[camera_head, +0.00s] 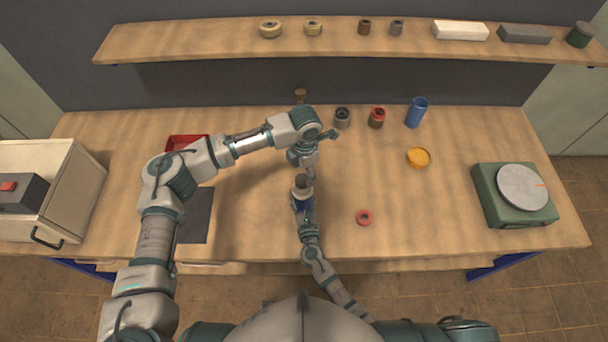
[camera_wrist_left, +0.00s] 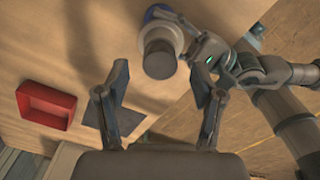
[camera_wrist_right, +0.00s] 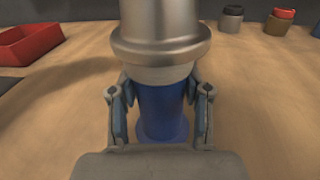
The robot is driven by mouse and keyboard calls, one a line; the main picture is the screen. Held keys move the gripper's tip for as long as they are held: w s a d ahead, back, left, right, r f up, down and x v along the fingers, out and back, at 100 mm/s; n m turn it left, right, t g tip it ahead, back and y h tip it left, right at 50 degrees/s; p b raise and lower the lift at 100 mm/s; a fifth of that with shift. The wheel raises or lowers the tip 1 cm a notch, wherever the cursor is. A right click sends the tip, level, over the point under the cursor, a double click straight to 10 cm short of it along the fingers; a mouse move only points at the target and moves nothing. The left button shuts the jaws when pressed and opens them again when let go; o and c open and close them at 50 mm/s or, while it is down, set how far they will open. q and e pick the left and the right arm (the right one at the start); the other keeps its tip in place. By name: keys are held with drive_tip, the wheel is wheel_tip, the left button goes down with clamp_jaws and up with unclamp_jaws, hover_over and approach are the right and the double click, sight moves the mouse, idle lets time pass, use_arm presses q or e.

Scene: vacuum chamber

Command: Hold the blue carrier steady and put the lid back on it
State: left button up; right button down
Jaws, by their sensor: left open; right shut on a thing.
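The blue carrier (camera_head: 299,206) stands upright on the bench near the middle. It shows in the right wrist view (camera_wrist_right: 163,108), where my right gripper (camera_wrist_right: 160,95) is shut on its blue body from both sides. A silver stepped piece, which looks like the lid (camera_wrist_right: 160,30), sits on top of the blue body. From above, in the left wrist view, the lid (camera_wrist_left: 158,58) has a dark grey round top. Whether it is fully seated I cannot tell. My left gripper (camera_wrist_left: 166,82) is open and empty above, its fingers apart, with the lid beyond their tips.
A red tray (camera_wrist_left: 47,104) and dark mat (camera_wrist_left: 110,124) lie left. A red ring (camera_head: 364,217), yellow dish (camera_head: 418,157), blue cup (camera_head: 416,112) and small jars (camera_head: 342,118) stand right. A green scale-like device (camera_head: 515,195) is far right.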

use_arm(q)
drive_tip(key=shift+r, duration=0.4)
drive_tip(key=shift+c, duration=0.4)
